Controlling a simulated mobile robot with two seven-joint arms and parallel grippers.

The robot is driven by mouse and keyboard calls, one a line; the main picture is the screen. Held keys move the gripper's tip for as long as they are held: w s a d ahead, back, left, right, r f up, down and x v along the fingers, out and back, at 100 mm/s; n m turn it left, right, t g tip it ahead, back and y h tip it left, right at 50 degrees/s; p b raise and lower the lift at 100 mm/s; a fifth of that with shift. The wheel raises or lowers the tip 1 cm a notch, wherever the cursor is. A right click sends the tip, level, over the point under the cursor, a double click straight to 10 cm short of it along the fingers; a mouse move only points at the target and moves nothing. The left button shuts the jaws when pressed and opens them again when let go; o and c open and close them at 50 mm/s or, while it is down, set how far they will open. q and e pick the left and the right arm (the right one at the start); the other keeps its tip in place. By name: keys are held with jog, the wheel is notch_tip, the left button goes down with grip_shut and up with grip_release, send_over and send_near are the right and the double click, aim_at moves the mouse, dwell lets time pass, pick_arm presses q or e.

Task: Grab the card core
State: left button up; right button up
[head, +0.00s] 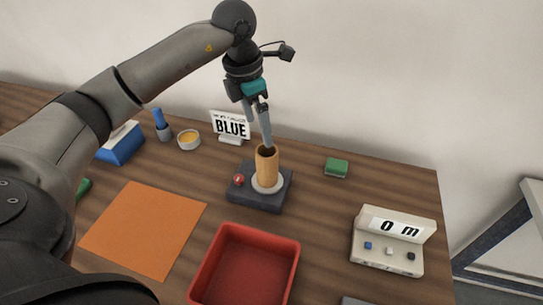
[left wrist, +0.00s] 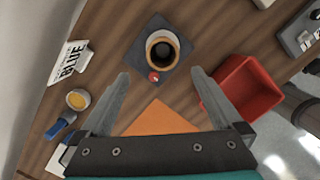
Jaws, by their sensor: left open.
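The card core (head: 267,166) is a tan, hollow cardboard tube standing upright on a pale disc on a dark square base (head: 245,200). In the left wrist view the card core (left wrist: 162,50) shows from above, with its dark opening facing the camera. My left gripper (head: 261,123) is open above it in the head view, its fingers pointing down, one fingertip close to the tube's top rim. In the left wrist view nothing is between the left fingers (left wrist: 160,78), and the tube lies beyond the fingertips. I cannot tell whether a finger touches it. My right gripper is not in view.
A red knob (head: 238,180) sits on the base. A red tray (head: 247,265) and an orange sheet (head: 145,228) lie in front. A BLUE sign (head: 231,126) stands behind, a green block (head: 337,168) and a display box (head: 390,242) to the right.

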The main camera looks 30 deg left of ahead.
aim_at(269, 166)
pick_arm(q)
jog(key=f, duration=0.5)
jog(key=d+f, duration=0.1)
jog(key=f, duration=0.2)
jog(key=shift+w+f, duration=0.1)
jog(key=shift+w, duration=0.2)
jog(key=shift+w+f, duration=0.15)
jog(key=shift+f, duration=0.7)
jog(key=f, duration=0.4)
jog(key=shift+w+d+f, duration=0.2)
jog(key=shift+w+d, duration=0.1)
jog(key=shift+w, duration=0.1)
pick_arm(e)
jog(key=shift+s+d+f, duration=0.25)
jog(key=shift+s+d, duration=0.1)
pick_arm(q)
jog(key=c, duration=1.4)
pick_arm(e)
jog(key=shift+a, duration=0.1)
pick_arm(q)
jog(key=shift+r, duration=0.1)
